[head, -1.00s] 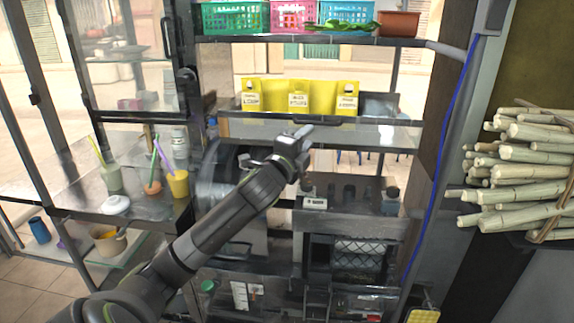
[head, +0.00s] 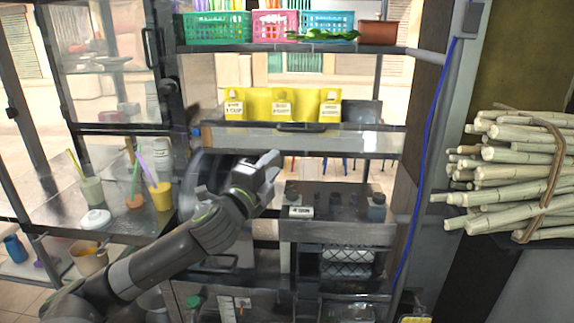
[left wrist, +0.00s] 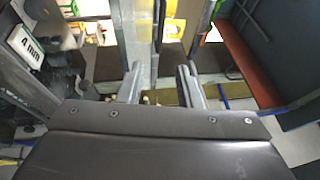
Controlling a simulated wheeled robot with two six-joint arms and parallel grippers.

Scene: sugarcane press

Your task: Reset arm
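My left gripper (head: 268,168) is in the middle of the head view, in front of the sugarcane press stand (head: 335,230) and left of its small white label (head: 301,212). In the left wrist view its two fingers (left wrist: 162,84) stand apart with nothing visible between them. The left arm comes in from the lower left, bent at the elbow. My right arm and right gripper do not show in any view.
A bundle of sugarcane (head: 510,170) sits at the right. Cups stand on a side shelf (head: 120,215) at the left. Colored baskets (head: 217,27) line the top shelf, with yellow holders (head: 282,104) below. A blue cable (head: 428,150) runs down a post.

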